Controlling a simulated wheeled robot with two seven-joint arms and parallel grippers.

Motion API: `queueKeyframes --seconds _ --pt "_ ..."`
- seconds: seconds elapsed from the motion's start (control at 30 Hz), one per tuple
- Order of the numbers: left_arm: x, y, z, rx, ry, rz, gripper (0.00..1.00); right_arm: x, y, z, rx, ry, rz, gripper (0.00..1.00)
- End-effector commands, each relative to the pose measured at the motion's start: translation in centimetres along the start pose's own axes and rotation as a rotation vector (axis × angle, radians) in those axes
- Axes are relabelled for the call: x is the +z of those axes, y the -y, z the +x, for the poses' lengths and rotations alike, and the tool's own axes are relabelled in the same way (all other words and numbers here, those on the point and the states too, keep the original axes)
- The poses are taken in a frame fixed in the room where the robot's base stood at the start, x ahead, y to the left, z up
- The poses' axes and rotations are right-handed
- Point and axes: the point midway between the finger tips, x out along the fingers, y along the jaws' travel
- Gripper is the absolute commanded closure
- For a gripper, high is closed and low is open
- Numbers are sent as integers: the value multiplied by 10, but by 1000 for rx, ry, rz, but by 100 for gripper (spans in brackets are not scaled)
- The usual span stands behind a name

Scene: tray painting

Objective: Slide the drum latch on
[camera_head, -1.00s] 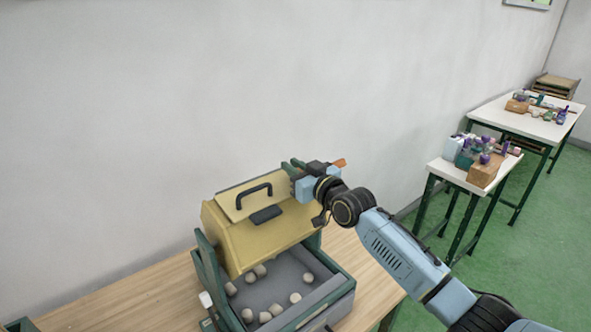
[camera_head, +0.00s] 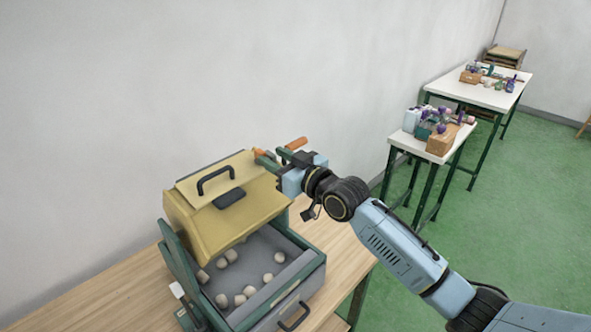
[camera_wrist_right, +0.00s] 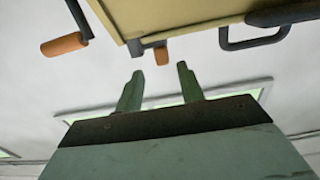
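The yellow drum (camera_head: 190,215) sits tilted over a grey-lined tray, with a black handle (camera_head: 215,180) and a dark pad on its face. A small orange knob (camera_wrist_right: 162,55) on a grey bracket at the drum's edge looks like the latch. In the head view an orange tip (camera_head: 261,153), probably the same knob, shows near my fingers. My right gripper (camera_wrist_right: 159,82) is open and empty, its two green fingertips pointing at the knob with a gap before it. In the head view my right gripper (camera_head: 271,157) is beside the drum's upper right edge. My left gripper is out of view.
An orange crank handle (camera_head: 296,143) is close beyond my right fingers; it also shows in the wrist view (camera_wrist_right: 64,45). The tray (camera_head: 308,262) holds several pale pieces and stands on a wooden table (camera_head: 120,290). White tables (camera_head: 398,139) with items stand to the right.

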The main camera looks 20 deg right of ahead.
Motion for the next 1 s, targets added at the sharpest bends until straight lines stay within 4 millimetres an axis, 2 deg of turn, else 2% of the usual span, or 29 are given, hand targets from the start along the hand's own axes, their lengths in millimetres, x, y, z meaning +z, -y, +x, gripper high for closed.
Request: queueKeyframes --seconds 0.03,0.2,0.4,1.0 --pt "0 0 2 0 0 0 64 2 0 -11 -1 1 -3 62" --pt "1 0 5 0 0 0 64 1 0 -40 0 2 -3 62" --pt "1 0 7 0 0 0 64 0 0 -60 0 0 -1 62" --pt "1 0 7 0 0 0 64 4 2 -65 0 13 0 62"
